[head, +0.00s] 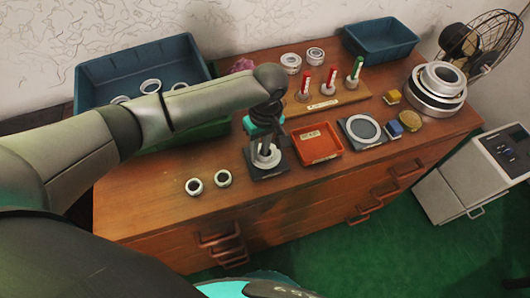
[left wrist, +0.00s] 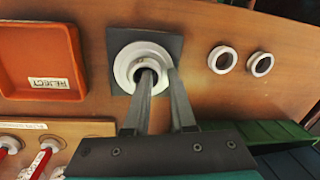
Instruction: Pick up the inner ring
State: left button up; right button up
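A pale ring part (left wrist: 122,66) sits on a dark square plate (left wrist: 117,37), with a darker hole in its middle. In the head view the ring part (head: 265,163) is on the plate near the table's front. My left gripper (left wrist: 159,72) points down at it with its fingers apart. One fingertip shows over the hole and the other at the ring's right edge in the wrist view. I cannot tell whether they touch it. Two small loose rings, one (head: 194,187) and another (head: 223,178), lie left of the plate. My right gripper is not in view.
A red-orange tray (head: 316,154) labelled REJECT is close right of the plate. Beyond are a wooden rack (head: 336,98) with red and green markers, and a grey disc plate (head: 380,139). A blue bin (head: 110,68) with rings stands back left, partly behind my arm.

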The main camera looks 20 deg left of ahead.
pick_arm(q)
jog(key=shift+c, duration=0.3)
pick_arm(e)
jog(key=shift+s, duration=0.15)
pick_arm(q)
grip_shut()
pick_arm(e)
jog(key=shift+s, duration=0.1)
pick_arm(q)
jog(key=shift+r, duration=0.1)
